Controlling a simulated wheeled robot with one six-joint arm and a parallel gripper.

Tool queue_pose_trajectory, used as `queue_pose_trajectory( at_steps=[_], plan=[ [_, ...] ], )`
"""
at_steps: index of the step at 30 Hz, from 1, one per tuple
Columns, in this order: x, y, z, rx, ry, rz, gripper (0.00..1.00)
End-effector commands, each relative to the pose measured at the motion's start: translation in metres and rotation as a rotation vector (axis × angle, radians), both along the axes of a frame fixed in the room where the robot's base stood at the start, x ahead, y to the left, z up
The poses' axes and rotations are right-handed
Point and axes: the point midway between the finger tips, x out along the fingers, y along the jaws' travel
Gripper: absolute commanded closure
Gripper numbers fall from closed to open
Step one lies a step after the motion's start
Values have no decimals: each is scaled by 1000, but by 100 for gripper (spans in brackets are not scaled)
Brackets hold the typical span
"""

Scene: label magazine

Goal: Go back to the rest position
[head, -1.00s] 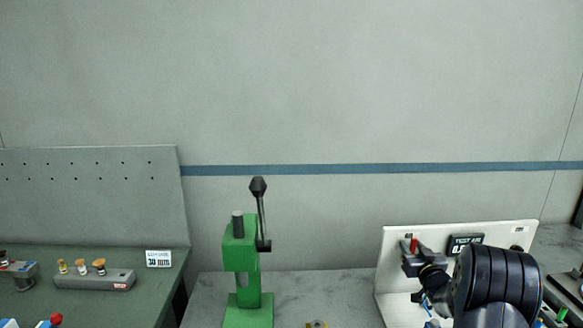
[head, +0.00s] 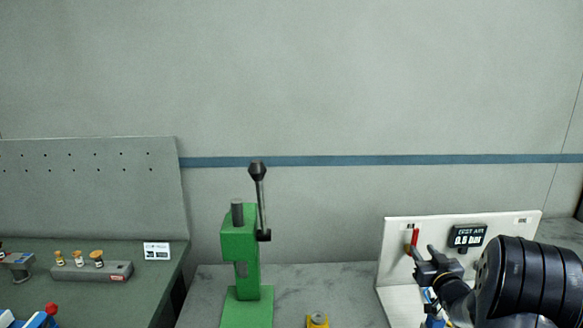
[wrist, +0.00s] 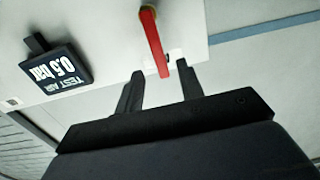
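My gripper (wrist: 160,75) is open and empty, with a clear gap between its two dark fingers in the wrist view. A red lever (wrist: 152,42) on a white panel (wrist: 105,25) lies just beyond the fingertips, its end in line with the gap. The fingers do not visibly touch it. In the head view, my gripper (head: 425,262) is at the lower right, just below the upright red lever (head: 414,239) on the white panel (head: 395,270). My arm hides part of the panel.
A black TEST AIR display (head: 468,236) is on the panel, reading 0.5 bar in the wrist view. A green press (head: 240,260) with a raised handle stands at centre. A green bench (head: 110,295) with small parts is at left. A yellow part (head: 317,320) sits near the front edge.

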Motion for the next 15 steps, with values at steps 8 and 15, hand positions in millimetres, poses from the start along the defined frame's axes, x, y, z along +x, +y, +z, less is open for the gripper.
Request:
queue_pose_trajectory(
  at_steps=[8, 15],
  plan=[
    [-29, 0, 2, 0, 0, 3, 64],
    [16, 2, 2, 1, 1, 3, 64]
  ],
)
